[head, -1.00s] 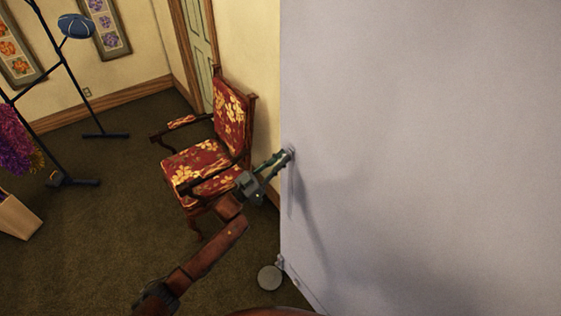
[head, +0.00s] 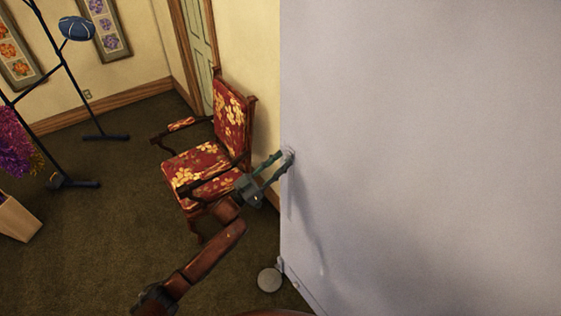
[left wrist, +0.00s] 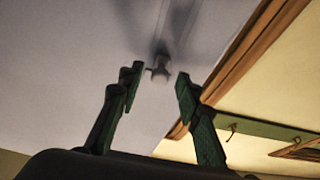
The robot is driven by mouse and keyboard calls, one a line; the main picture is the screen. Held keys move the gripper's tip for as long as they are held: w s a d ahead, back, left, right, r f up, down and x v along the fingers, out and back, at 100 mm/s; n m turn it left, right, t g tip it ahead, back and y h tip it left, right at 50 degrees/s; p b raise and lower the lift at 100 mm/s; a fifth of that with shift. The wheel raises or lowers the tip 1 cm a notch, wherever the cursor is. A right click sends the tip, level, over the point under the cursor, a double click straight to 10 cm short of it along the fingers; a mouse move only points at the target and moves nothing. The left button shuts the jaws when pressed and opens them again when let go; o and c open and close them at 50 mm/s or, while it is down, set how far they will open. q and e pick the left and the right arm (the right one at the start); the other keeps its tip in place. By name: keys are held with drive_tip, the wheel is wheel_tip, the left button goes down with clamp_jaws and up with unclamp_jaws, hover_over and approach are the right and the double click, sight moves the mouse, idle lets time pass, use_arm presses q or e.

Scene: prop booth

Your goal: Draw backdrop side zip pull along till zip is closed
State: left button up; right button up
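The pale grey backdrop (head: 420,150) fills the right of the head view. The small pale zip pull (head: 289,152) is at its left edge, about mid-height. My left gripper (head: 282,158) is at that edge, its fingertips close to the pull. In the left wrist view the gripper (left wrist: 158,77) is open, its two green fingers apart. The zip pull (left wrist: 160,71) shows between and just beyond the tips, with visible space on each side. A pale strip runs up from it along the backdrop (left wrist: 70,60). My right gripper is not in view.
A red floral armchair (head: 205,165) stands just behind my left arm, against the wall. A round pale foot (head: 270,279) sits at the backdrop's lower corner. A dark rack (head: 60,75) with a blue cap (head: 76,28) stands far left.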

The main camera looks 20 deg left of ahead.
use_arm(q)
drive_tip(key=v, duration=1.1)
drive_tip(key=shift+s+a+f, duration=0.15)
drive_tip(key=shift+s+a, duration=0.05)
